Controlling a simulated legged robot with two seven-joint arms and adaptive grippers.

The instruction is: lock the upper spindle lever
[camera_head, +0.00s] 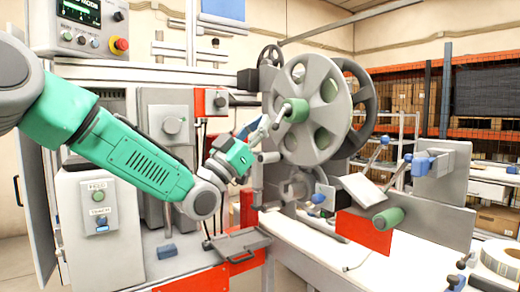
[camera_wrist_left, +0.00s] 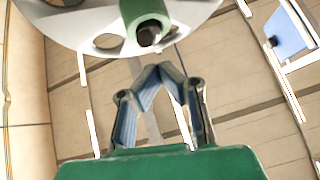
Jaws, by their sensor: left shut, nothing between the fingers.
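The upper spindle's green hub (camera_head: 293,110) sticks out from the middle of the big grey reel (camera_head: 318,80) in the head view. A small lever (camera_head: 276,126) shows at the hub's near end; I cannot tell its exact position. My left gripper (camera_head: 263,126) is shut and empty, just left of and slightly below the hub. In the wrist view the green hub (camera_wrist_left: 146,14) with a dark end (camera_wrist_left: 148,37) is at the top, beyond the shut fingertips (camera_wrist_left: 160,68), with a visible gap in the picture. My right gripper is not in view.
A grey machine cabinet (camera_head: 90,210) with buttons stands left. A control panel with a red stop knob (camera_head: 121,44) is above. A lower green spindle hub (camera_head: 388,218) and blue-handled parts (camera_head: 420,166) are at right. A tape roll (camera_head: 497,262) lies on the white table.

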